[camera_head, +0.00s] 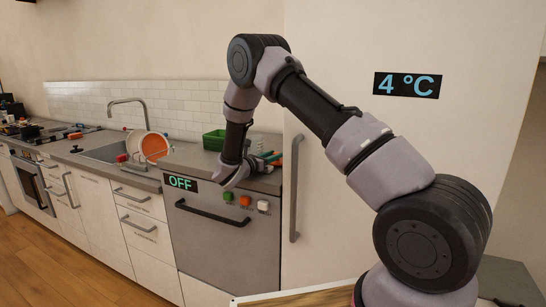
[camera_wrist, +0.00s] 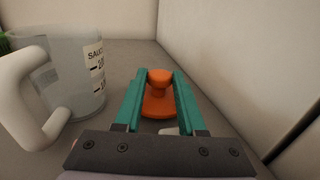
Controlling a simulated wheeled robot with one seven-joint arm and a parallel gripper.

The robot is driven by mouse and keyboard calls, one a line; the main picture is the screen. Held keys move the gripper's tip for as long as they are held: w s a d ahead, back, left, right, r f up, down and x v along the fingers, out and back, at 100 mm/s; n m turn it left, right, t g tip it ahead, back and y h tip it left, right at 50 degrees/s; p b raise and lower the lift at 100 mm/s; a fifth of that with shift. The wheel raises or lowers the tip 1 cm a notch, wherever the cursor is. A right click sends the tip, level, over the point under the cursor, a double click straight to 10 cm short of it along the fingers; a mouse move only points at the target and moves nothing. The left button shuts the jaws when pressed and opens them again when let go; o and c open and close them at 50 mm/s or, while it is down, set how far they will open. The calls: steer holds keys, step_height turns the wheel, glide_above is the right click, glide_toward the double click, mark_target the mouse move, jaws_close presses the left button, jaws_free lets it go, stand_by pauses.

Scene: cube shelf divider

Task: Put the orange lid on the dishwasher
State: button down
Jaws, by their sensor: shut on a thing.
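The orange lid (camera_wrist: 158,104), with a round knob, is between the teal fingers of my gripper (camera_wrist: 160,80) in the wrist view. The gripper is shut on it. The lid is at or just above the grey counter; I cannot tell whether it touches. In the head view my gripper (camera_head: 271,157) is low over the counter above the dishwasher, and the lid is mostly hidden there. The dishwasher (camera_head: 226,247) is a grey front with a dark handle, an OFF display and green, orange and white buttons. Its door is shut.
A clear jug (camera_wrist: 88,85) with a white handle and a printed label stands left of the gripper. A green basket (camera_head: 212,140) is behind the arm. The tall white fridge (camera_head: 338,200) borders the counter on the right.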

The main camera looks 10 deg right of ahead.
steer(key=shift+f, duration=0.15)
steer(key=c, duration=0.5)
jaws_free()
steer(key=shift+s+a, duration=0.15)
steer(key=shift+a, duration=0.05)
steer(key=v, duration=1.1)
steer(key=shift+s+a, duration=0.15)
steer(key=shift+s, duration=0.05)
